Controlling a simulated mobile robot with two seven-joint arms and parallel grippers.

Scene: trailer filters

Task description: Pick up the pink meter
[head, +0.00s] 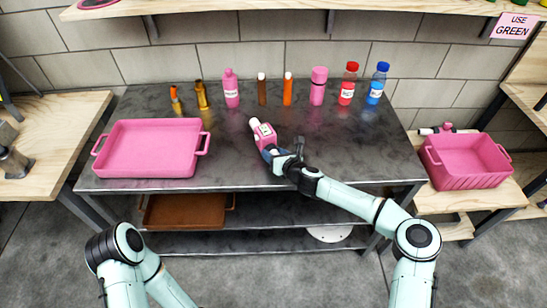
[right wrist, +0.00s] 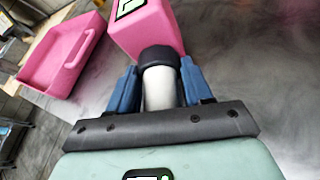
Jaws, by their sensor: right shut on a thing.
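The pink meter (head: 265,134) is a boxy pink body with a small display and a white end, over the middle of the dark metal table. In the right wrist view, its pink body (right wrist: 145,33) with a green display sits beyond a black collar and a pale handle. My right gripper (head: 274,153) is shut on this handle, its blue fingers (right wrist: 158,84) on either side. I cannot tell whether the meter touches the tabletop. My left arm shows at the lower left, but its gripper is out of view.
A pink tray (head: 150,171) stands on the table's left. Several bottles, including a red one (head: 347,87) and a blue one (head: 377,84), line the back. A pink crate (head: 465,178) stands right, and a brown tray (head: 186,212) below. The table's front right is clear.

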